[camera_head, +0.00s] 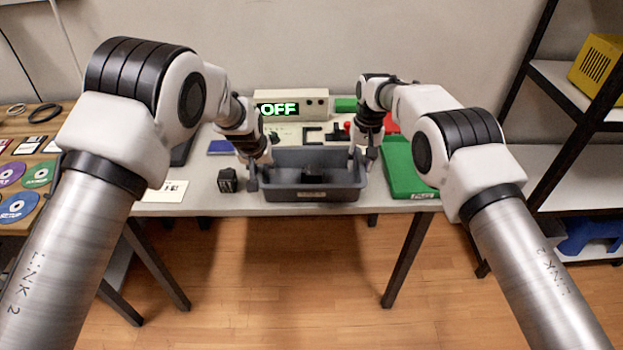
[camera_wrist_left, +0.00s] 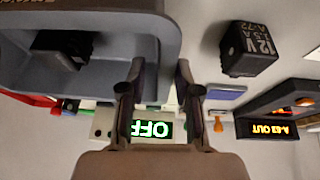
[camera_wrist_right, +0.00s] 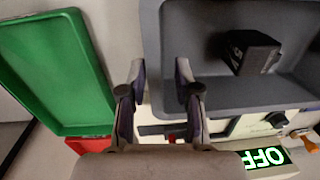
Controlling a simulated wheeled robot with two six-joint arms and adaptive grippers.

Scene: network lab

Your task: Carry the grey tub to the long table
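The grey tub (camera_head: 290,194) stands on a light grey table (camera_head: 390,207), with a dark block inside marked 5 V in the right wrist view (camera_wrist_right: 250,52). My left gripper (camera_head: 256,178) is at the tub's left end; in the left wrist view its fingers (camera_wrist_left: 158,68) are apart, with the tub's side wall (camera_wrist_left: 172,35) between or close to them. My right gripper (camera_head: 362,160) is at the right end; its fingers (camera_wrist_right: 160,68) are apart, with the wall (camera_wrist_right: 152,30) between them. Contact with the walls cannot be told. Which table is the long one is unclear.
A black 12 V block (camera_head: 228,180) sits just left of the tub. A green tray (camera_head: 402,170) lies close on the right. A box showing OFF (camera_head: 312,102) stands behind. A wooden table (camera_head: 20,130) with discs is at left, shelving (camera_head: 560,165) at right.

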